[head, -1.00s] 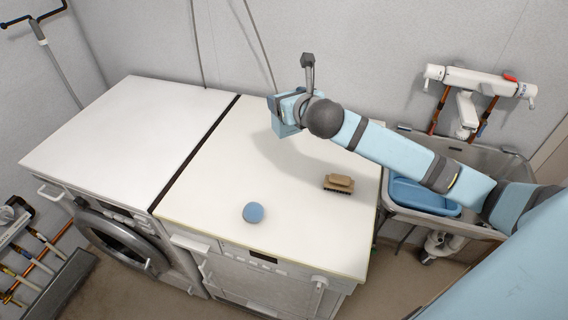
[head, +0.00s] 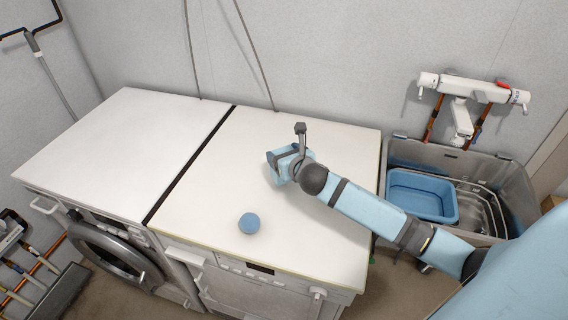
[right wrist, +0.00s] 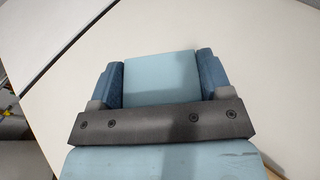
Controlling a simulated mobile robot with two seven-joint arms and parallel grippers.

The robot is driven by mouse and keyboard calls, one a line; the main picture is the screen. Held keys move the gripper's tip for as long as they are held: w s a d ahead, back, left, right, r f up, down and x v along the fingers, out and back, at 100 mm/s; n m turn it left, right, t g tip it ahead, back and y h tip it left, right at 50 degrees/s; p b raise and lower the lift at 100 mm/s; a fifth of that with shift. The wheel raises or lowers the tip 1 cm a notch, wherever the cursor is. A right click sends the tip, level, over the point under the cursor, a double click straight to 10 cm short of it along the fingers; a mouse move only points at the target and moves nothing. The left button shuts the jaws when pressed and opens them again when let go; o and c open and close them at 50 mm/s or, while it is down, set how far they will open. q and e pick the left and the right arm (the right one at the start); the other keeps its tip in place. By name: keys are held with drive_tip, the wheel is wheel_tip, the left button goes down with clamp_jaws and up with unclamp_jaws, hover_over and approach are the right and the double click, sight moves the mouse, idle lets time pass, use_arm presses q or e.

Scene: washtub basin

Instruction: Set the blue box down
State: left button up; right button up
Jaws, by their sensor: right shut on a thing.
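My right gripper (head: 278,160) is over the white top of the right-hand machine, behind the blue ball. In the right wrist view, its two dark blue fingers (right wrist: 160,80) are well apart and shut on the sides of a light blue block, the blue box (right wrist: 161,72). The box also shows in the head view (head: 284,166), partly hidden by the gripper. It is low over the white top (head: 262,128); I cannot tell if it touches. My left gripper is not in view.
A blue ball (head: 249,223) lies near the front edge of the top. A grey basin (head: 515,190) with a blue tub (head: 425,195) stands at the right, under a wall tap (head: 461,118). The left machine's top (head: 125,145) is clear.

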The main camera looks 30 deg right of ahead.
drive_tip(key=shift+f, duration=1.75)
drive_tip(key=shift+f, duration=0.15)
drive_tip(key=o, duration=1.1)
drive_tip(key=shift+c, duration=0.2)
